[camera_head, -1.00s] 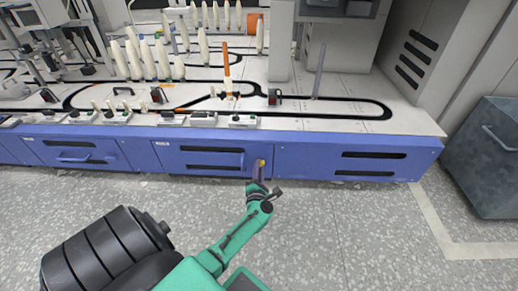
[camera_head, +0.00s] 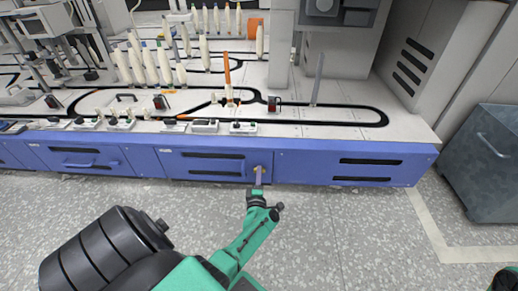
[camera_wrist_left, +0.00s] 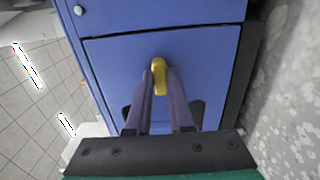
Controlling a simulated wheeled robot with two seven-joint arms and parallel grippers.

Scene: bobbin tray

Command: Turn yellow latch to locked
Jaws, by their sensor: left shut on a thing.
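The yellow latch (camera_head: 258,169) is a small knob on the front of a blue drawer panel under the machine table, near the panel's right edge. In the left wrist view the latch (camera_wrist_left: 158,70) is an elongated yellow piece between the fingertips. My left gripper (camera_head: 259,177) reaches up to it from below. Its two purple-grey fingers are shut on the latch in the left wrist view (camera_wrist_left: 160,82). The fingers hide part of the latch, and I cannot tell its exact turn angle.
The blue cabinet (camera_head: 340,168) runs along the white tabletop (camera_head: 330,125), which carries bobbins (camera_head: 150,65) and a black track. A grey metal bin (camera_head: 487,155) stands at the right. The speckled floor (camera_head: 330,235) before the cabinet is clear.

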